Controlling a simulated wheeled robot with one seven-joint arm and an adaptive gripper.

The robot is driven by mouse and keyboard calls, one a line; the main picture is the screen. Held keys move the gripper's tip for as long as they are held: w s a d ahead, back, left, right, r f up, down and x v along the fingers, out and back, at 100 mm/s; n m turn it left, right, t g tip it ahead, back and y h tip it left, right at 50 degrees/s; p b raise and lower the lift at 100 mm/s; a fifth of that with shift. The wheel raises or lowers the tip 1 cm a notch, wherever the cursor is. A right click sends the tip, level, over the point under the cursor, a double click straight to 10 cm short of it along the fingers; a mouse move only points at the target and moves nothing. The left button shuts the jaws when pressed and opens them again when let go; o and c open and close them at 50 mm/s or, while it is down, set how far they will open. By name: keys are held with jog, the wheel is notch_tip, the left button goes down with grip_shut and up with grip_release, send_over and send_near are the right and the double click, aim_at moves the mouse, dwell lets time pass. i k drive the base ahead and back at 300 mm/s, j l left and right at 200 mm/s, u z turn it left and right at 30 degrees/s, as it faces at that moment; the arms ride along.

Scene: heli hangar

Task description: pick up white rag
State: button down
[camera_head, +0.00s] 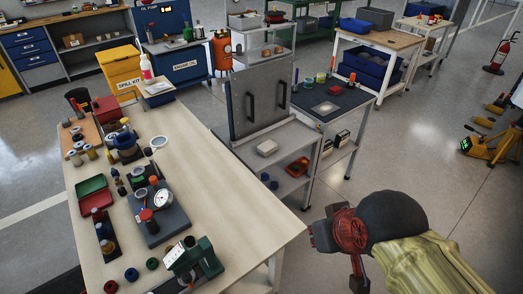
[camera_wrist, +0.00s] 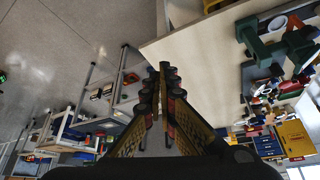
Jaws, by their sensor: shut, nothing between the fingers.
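No thing is certain to be the white rag. A small whitish folded item (camera_head: 267,147) lies on the open shelf of the grey metal cart (camera_head: 262,128), and a flat pale square (camera_head: 325,108) lies on the dark top of the cart beside it. Either could be cloth; they are too small to tell. My gripper (camera_wrist: 164,70) is shut and empty, its fingertips together in the wrist view. In the head view my arm's end is at the lower right, in front of the carts and apart from both pale items.
A long wooden workbench (camera_head: 210,190) at the left holds tools, jars, a gauge and a green device (camera_head: 195,258). A red tray (camera_head: 298,166) sits on the grey cart's shelf. Yellow equipment (camera_head: 490,145) stands at the far right. Floor between the carts and that equipment is clear.

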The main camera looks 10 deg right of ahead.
aim_at(267, 148)
jog(key=i+l, duration=0.2)
jog(key=l, duration=0.2)
jog(key=i+l, duration=0.95)
jog(key=l, duration=0.15)
jog(key=i, duration=0.3)
